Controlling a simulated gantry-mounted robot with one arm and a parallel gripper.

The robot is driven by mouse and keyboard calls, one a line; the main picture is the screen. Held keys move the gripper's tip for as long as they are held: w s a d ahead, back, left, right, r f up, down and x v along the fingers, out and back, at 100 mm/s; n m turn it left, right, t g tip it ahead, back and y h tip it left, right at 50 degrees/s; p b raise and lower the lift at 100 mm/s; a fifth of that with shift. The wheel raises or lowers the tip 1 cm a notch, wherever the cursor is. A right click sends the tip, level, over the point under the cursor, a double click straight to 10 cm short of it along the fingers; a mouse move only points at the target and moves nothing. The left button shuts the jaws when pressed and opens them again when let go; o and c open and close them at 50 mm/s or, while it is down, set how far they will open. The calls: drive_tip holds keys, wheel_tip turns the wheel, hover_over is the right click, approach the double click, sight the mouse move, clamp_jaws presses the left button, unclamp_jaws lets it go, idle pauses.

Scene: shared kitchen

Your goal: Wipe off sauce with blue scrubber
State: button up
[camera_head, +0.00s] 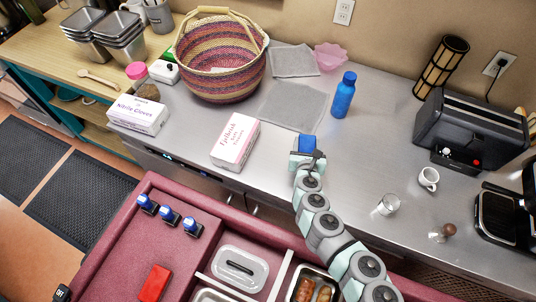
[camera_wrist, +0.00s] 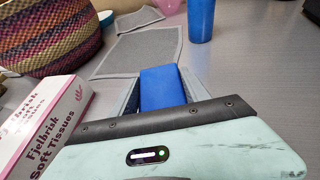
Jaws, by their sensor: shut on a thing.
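The blue scrubber (camera_head: 306,144) is a small blue block held at the end of my arm, over the front part of the metal counter (camera_head: 300,140). My gripper (camera_head: 307,153) is shut on it. In the wrist view, the scrubber (camera_wrist: 163,88) sits between the two grey fingers of my gripper (camera_wrist: 162,96). I cannot tell whether it touches the counter. I see no clear sauce mark on the counter; any under the scrubber or arm is hidden.
A pink-white tissue box (camera_head: 235,141) stands left of my gripper. Behind are grey cloths (camera_head: 292,107), a striped basket (camera_head: 220,62) and a blue bottle (camera_head: 343,96). A glass (camera_head: 388,204), white cup (camera_head: 429,179) and toaster (camera_head: 470,125) stand right. A red cart (camera_head: 125,235) is in front.

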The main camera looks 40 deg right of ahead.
drive_tip(key=shift+r+p, duration=1.65)
